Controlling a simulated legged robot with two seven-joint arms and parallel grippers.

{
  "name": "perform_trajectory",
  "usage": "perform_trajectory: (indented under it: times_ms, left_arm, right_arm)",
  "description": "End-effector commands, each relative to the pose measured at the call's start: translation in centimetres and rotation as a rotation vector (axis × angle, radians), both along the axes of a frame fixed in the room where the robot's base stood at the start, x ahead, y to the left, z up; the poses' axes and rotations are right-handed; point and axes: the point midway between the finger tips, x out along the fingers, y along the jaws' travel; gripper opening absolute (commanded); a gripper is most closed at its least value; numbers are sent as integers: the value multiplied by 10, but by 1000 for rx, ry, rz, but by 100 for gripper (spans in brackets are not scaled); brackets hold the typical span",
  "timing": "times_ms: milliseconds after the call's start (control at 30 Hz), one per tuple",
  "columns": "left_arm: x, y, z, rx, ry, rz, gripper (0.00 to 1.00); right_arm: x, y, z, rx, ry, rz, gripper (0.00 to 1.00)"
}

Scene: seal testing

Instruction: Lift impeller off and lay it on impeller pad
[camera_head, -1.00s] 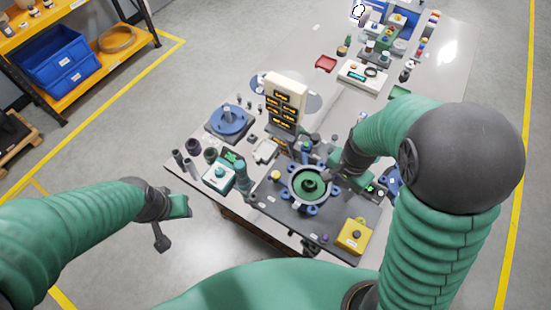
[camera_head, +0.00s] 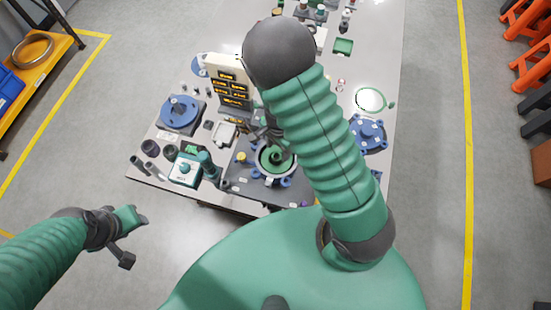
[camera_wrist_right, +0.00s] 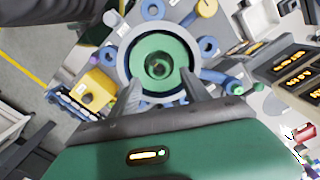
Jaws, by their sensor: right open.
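The impeller, a green disc with a dark hub (camera_wrist_right: 157,66), sits inside a pale ring-shaped housing (camera_wrist_right: 123,68) with blue lugs around it. In the head view the green disc (camera_head: 268,165) shows partly, behind my right gripper. My right gripper (camera_wrist_right: 160,92) is open, its two fingers pointing at the housing, one on each side of the disc's near edge. I cannot tell whether they touch it. My left gripper (camera_head: 136,228) hangs empty off the table's left front; its jaw opening is unclear. I cannot tell which surface is the impeller pad.
A display tower (camera_head: 230,88) stands close behind the housing. A blue round part (camera_head: 180,113) lies at left and another (camera_head: 370,134) at right. A pale disc with a green rim (camera_head: 370,99) lies at the right. A yellow box (camera_wrist_right: 92,88) stands beside the housing.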

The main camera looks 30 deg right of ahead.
Motion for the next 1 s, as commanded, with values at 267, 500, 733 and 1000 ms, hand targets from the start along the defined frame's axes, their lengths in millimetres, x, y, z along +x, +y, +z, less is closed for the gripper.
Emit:
perform_trajectory:
  times_ms: [267,500,733,1000]
  left_arm:
    - [0,0,1,0,0,0,41]
    - [0,0,1,0,0,0,41]
    - [0,0,1,0,0,0,41]
    - [0,0,1,0,0,0,41]
  right_arm:
    - [2,7,-39,2,2,0,55]
    - [3,7,-38,1,1,1,47]
    - [3,7,-38,1,1,1,17]
    - [3,7,-38,1,0,1,0]
